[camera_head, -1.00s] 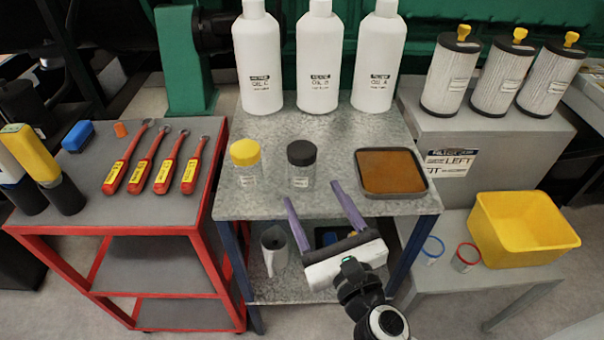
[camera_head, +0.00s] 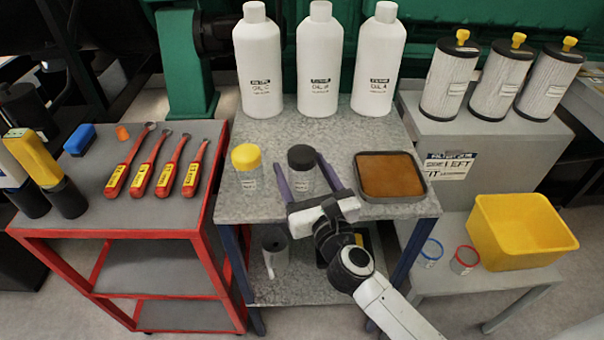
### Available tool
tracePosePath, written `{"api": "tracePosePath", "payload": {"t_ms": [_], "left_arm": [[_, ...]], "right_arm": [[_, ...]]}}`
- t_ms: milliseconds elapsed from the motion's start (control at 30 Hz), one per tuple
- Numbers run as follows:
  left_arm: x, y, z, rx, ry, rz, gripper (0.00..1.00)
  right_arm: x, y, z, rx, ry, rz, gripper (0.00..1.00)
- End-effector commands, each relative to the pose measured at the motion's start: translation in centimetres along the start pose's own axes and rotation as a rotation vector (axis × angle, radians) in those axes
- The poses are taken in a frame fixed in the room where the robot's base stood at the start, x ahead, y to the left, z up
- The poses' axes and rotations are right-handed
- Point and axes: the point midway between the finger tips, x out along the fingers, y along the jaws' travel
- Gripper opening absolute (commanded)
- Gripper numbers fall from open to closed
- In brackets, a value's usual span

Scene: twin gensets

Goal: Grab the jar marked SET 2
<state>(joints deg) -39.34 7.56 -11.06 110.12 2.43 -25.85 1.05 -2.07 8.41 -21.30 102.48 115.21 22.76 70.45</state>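A clear jar with a black lid (camera_head: 301,158) and a clear jar with a yellow lid (camera_head: 245,157) stand upright on the grey metal table. Both have small labels too small to read, so I cannot tell which is SET 2. My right gripper (camera_head: 298,161) comes in from the lower right. Its purple fingers are open, one on each side of the black-lidded jar. I cannot tell whether they touch it. My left gripper is not in view.
A tray with brown contents (camera_head: 425,180) sits close right of my gripper. Several white oil bottles (camera_head: 316,70) stand behind. Open jars with a blue rim (camera_head: 431,253) and a red rim (camera_head: 465,260) stand beside a yellow bin (camera_head: 520,235). A red tool cart (camera_head: 120,232) is left.

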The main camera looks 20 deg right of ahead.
Motion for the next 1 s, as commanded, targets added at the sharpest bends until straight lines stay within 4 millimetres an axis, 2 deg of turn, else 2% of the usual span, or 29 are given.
{"api": "tracePosePath", "payload": {"t_ms": [167,267,433,467,667,767,1000], "left_arm": [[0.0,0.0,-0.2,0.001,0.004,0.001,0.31],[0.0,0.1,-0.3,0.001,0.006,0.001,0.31],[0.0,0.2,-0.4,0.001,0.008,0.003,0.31],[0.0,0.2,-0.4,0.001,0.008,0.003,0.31],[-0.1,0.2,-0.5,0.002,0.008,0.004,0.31],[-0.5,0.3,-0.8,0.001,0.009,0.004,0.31],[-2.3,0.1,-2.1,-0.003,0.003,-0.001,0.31]], "right_arm": [[0.0,0.0,0.0,0.001,0.000,0.001,0.65],[0.0,0.0,0.0,0.001,0.000,0.001,0.52],[0.0,0.0,0.0,0.000,0.000,0.001,0.23],[0.0,0.0,0.0,0.000,0.000,0.001,0.21],[0.0,0.0,0.1,0.000,-0.001,0.001,0.21],[0.0,0.0,0.9,0.000,-0.002,0.001,0.21],[0.0,0.0,5.8,0.000,-0.004,0.002,0.21]]}}
